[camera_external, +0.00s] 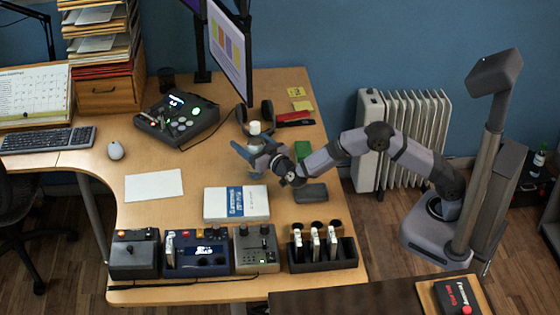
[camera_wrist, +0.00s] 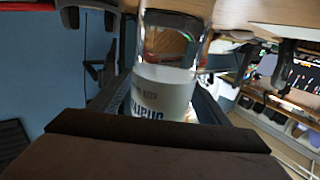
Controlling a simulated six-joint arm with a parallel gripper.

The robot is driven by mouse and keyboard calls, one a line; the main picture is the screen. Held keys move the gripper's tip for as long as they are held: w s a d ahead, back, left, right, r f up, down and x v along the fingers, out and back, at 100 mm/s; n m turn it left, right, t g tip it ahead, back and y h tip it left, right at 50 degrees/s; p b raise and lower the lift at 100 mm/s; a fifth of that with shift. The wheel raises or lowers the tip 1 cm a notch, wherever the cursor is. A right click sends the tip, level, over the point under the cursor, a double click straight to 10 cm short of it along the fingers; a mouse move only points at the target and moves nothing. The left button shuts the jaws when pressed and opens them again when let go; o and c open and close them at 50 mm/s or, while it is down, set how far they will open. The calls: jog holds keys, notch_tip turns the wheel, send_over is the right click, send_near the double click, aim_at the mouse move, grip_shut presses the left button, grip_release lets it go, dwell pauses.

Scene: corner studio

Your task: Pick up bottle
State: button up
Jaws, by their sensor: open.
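The bottle (camera_external: 255,128) is clear with a white top, standing on the desk; my gripper hides part of it in the external view. In the wrist view the bottle (camera_wrist: 165,85) fills the upper middle, see-through above and whitish with dark lettering below. My gripper (camera_external: 248,160) is open at the bottle. In the wrist view its fingers (camera_wrist: 165,100) show on both sides of the bottle; I cannot tell whether either touches it.
A white and blue book (camera_external: 237,204) lies in front of my gripper. A dark grey case (camera_external: 311,193) and a green item (camera_external: 302,150) lie to the right. Dark headphones (camera_external: 268,113) and a monitor (camera_external: 227,48) stand behind. A white sheet (camera_external: 154,185) lies left.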

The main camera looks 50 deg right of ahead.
jog(key=c, duration=1.3)
jog(key=shift+r, duration=0.15)
jog(key=c, duration=0.3)
jog(key=shift+r, duration=0.1)
